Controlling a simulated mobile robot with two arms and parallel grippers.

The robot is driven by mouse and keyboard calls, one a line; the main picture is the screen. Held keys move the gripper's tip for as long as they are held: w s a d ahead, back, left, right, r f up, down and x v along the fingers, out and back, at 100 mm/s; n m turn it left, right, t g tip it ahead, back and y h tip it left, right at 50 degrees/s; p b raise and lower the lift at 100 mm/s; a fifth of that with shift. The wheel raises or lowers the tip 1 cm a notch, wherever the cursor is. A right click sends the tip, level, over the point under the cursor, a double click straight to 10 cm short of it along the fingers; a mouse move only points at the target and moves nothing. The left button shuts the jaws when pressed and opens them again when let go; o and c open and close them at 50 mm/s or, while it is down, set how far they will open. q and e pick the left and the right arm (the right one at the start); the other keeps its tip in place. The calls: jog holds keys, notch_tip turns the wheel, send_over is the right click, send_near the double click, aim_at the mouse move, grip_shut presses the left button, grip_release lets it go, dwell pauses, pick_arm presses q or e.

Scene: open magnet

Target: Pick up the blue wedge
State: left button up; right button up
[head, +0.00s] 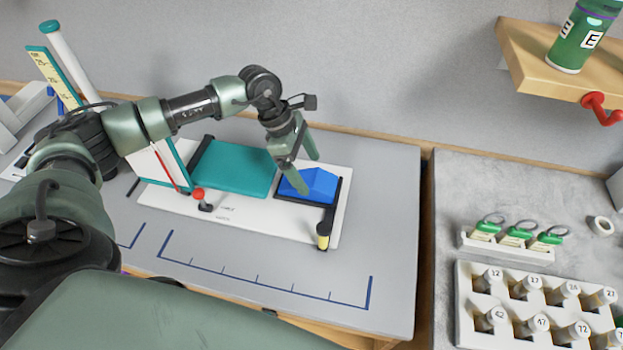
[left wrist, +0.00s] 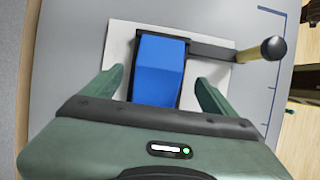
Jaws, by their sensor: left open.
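The blue wedge (head: 314,183) sits in a black-edged holder at the right end of the white board (head: 250,222). My left gripper (head: 308,172) is just above the wedge, pointing down, its fingers apart. In the left wrist view the wedge (left wrist: 158,72) lies between and ahead of the two open fingers (left wrist: 162,90), which do not appear to touch it. The near end of the wedge is partly hidden by the gripper body in that view. My right gripper is not in view.
A black bar with a yellow-and-black knob (head: 323,236) stands beside the wedge. A teal pad (head: 236,168) and a red-knobbed lever (head: 200,197) are to the left. A grey counter (head: 450,190) with numbered pegs (head: 535,310) is at right, below a wooden shelf (head: 540,70).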

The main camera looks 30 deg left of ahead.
aim_at(312, 178)
pick_arm(q)
jog(key=p+x, duration=0.1)
jog(key=x, duration=0.2)
jog(key=shift+w+f, duration=0.1)
jog(key=shift+f, duration=0.45)
jog(key=c, duration=1.4)
jog(key=shift+c, duration=0.2)
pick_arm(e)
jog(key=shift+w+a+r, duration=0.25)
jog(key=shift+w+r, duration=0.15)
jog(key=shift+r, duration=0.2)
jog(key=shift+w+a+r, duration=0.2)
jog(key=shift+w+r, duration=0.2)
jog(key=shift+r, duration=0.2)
pick_arm(q)
jog(key=shift+r, duration=0.15)
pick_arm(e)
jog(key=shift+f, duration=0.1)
